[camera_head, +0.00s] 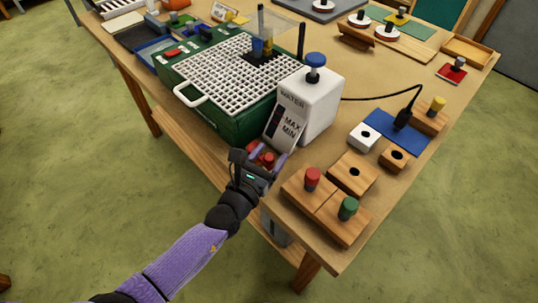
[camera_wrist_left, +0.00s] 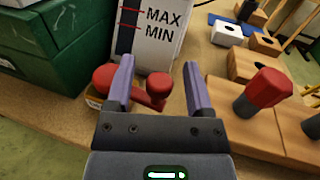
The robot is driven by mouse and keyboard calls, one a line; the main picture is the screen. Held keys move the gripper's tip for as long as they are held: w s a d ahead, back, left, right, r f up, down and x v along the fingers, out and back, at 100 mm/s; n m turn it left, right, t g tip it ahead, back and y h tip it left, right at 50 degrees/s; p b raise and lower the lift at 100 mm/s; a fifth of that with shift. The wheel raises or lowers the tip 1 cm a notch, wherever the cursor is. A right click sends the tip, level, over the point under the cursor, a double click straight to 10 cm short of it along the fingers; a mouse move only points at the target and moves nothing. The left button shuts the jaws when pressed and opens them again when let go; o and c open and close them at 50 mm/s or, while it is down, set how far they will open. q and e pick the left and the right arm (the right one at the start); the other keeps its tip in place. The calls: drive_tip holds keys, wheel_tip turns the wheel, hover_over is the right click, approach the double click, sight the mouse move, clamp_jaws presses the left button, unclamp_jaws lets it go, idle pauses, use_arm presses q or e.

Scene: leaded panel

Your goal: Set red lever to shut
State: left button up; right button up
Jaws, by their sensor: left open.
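A red lever (camera_wrist_left: 150,96) with rounded ends lies low in front of the white box marked WATER, MAX and MIN (camera_wrist_left: 158,25). In the head view the red lever (camera_head: 266,158) shows small and partly covered by my left gripper (camera_head: 267,154). In the wrist view my left gripper (camera_wrist_left: 158,68) is open, with its purple fingers apart. Part of the lever shows between the fingers, and its left end lies behind the left finger. I cannot tell whether either finger touches it. My right gripper is not in view.
A green box with a white grid top (camera_head: 220,75) stands left of the water box (camera_head: 312,100). Wooden blocks with a red-topped peg (camera_head: 312,178) and a green-topped peg (camera_head: 348,207) stand close on the right. A black cable (camera_head: 375,99) crosses the table behind.

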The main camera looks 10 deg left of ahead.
use_arm(q)
clamp_jaws()
drive_tip(key=shift+w+d+r+n+t+y+p, duration=0.15)
drive_tip(key=shift+n+t+y+p, duration=0.2)
drive_tip(key=shift+n+y, duration=0.45)
drive_tip(key=shift+y, duration=0.4)
unclamp_jaws()
drive_tip(key=shift+w, duration=0.1)
